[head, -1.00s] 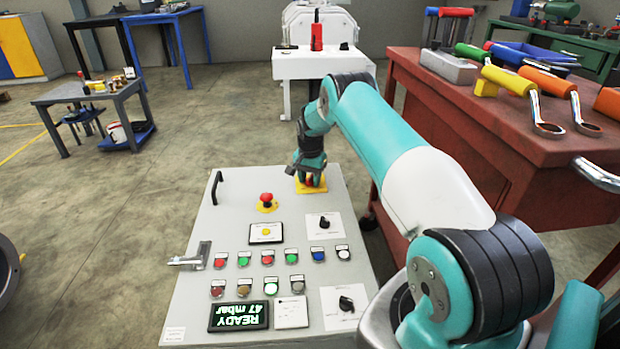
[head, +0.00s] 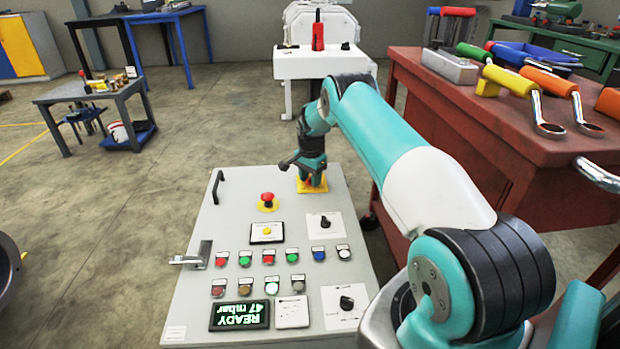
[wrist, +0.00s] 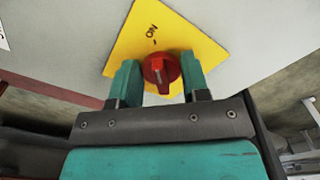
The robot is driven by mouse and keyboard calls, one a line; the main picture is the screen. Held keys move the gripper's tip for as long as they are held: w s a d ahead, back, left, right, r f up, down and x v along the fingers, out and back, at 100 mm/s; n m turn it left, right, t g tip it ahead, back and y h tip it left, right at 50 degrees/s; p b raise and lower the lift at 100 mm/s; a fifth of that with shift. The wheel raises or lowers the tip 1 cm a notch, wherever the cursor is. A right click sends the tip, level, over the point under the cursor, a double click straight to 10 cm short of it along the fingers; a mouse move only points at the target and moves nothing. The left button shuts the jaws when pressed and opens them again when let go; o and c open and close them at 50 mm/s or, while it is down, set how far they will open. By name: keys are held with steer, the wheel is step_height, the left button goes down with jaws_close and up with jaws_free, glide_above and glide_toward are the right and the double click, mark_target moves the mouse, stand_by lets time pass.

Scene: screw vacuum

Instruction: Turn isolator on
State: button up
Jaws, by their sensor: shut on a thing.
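The isolator is a red rotary knob (wrist: 160,72) on a yellow plate (wrist: 170,25) marked "ON". In the wrist view the knob's grip bar points roughly toward my gripper, away from the "ON" mark. My gripper (wrist: 161,78) has a teal finger on each side of the knob and is shut on it. In the head view my gripper (head: 313,180) is over the yellow plate (head: 310,187) at the far right of the grey control panel (head: 225,230). There the knob is mostly hidden by my gripper.
A red emergency button (head: 267,199) and a black handle (head: 216,187) stand up from the panel to the left. Lit buttons, black selectors and a display (head: 239,316) reading "READY 47 mbar" are nearer. A red workbench (head: 480,130) with tools is close on the right.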

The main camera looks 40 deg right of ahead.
steer(key=shift+w+a+r, duration=0.1)
steer(key=shift+w+a, duration=0.05)
steer(key=o, duration=0.8)
steer(key=shift+o, duration=0.2)
step_height(320, 180, up, 17)
steer(key=p, duration=0.4)
steer(key=shift+r, duration=0.15)
